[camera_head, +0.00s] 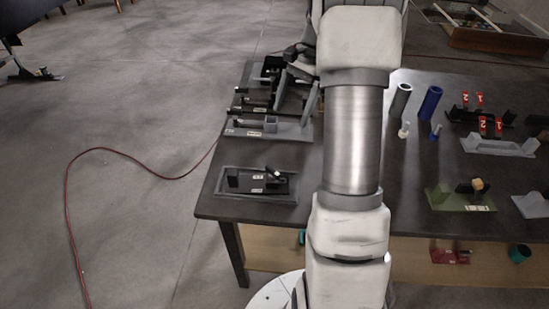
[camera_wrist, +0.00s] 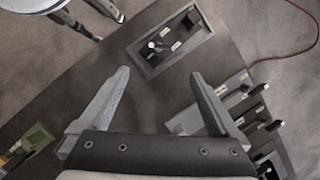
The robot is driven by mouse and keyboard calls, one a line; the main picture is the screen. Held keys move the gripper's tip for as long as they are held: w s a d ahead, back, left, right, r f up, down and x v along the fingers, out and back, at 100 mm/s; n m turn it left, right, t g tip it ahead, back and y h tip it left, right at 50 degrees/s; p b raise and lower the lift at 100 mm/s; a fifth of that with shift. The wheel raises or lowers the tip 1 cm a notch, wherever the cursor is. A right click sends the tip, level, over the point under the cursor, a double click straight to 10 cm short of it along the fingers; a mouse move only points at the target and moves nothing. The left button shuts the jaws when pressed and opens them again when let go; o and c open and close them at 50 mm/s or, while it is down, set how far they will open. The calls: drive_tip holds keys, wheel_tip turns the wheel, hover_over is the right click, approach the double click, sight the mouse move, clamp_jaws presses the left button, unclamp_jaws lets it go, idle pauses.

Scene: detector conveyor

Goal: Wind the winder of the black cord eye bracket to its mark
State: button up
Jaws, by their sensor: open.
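Several black brackets are in view, and I cannot tell for sure which one is the black cord eye bracket. One black bracket (camera_head: 247,181) with a small lever sits in a grey tray at the front left of the table; it also shows in the wrist view (camera_wrist: 165,46). Another black bracket (camera_head: 250,104) stands farther back, partly hidden by my gripper. My gripper (camera_head: 295,98) is open and empty above the back left fixtures. In the wrist view its fingers (camera_wrist: 159,76) are apart, with bare table between them. No winder mark can be made out.
A grey bracket (camera_head: 285,131) stands between the tray (camera_head: 270,199) and the back black brackets. Two cylinders, grey (camera_head: 400,100) and blue (camera_head: 431,101), stand right of my arm. A green fixture (camera_head: 440,198) and red-tagged brackets (camera_head: 480,116) are farther right. Bare table lies around the tray.

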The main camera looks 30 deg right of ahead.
approach(272, 169)
drive_tip(key=x, duration=0.8)
drive_tip(key=shift+s+a+f+b, duration=0.1)
drive_tip(key=shift+f+b, duration=0.2)
drive_tip(key=shift+b, duration=0.05)
drive_tip(key=c, duration=1.4)
